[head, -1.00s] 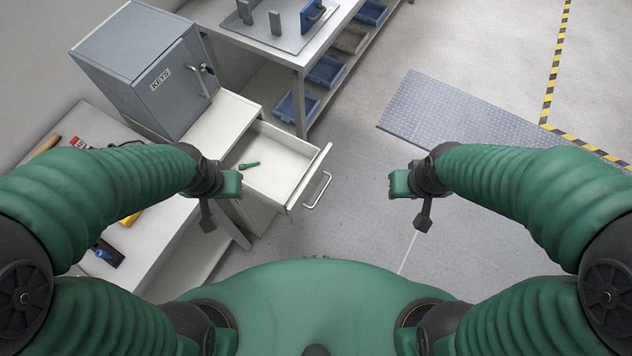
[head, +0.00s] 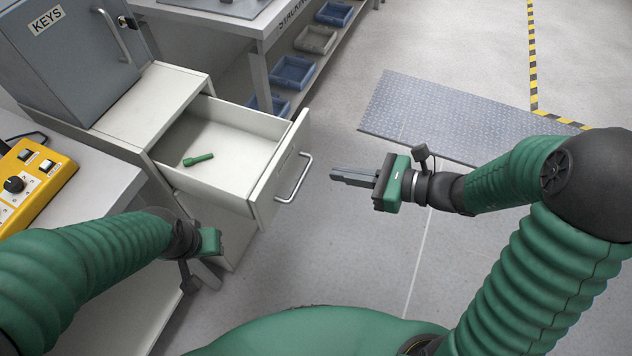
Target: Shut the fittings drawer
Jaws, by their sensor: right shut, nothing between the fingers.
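The fittings drawer (head: 276,187) is a pale drawer pulled open from the cabinet (head: 158,98), with a metal bar handle (head: 296,180) on its front. A green fitting (head: 199,159) lies inside it. My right gripper (head: 335,175) is shut and empty. It points left at the drawer front, a short way right of the handle and apart from it. My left gripper (head: 212,243) is low at the near-left side of the drawer. Its fingers do not show clearly.
A grey key cabinet (head: 68,58) stands on top at the left. A yellow control box (head: 32,182) sits on the left bench. A workbench with blue bins (head: 292,72) stands behind. A grey floor plate (head: 440,112) lies at the right. The floor right of the drawer is clear.

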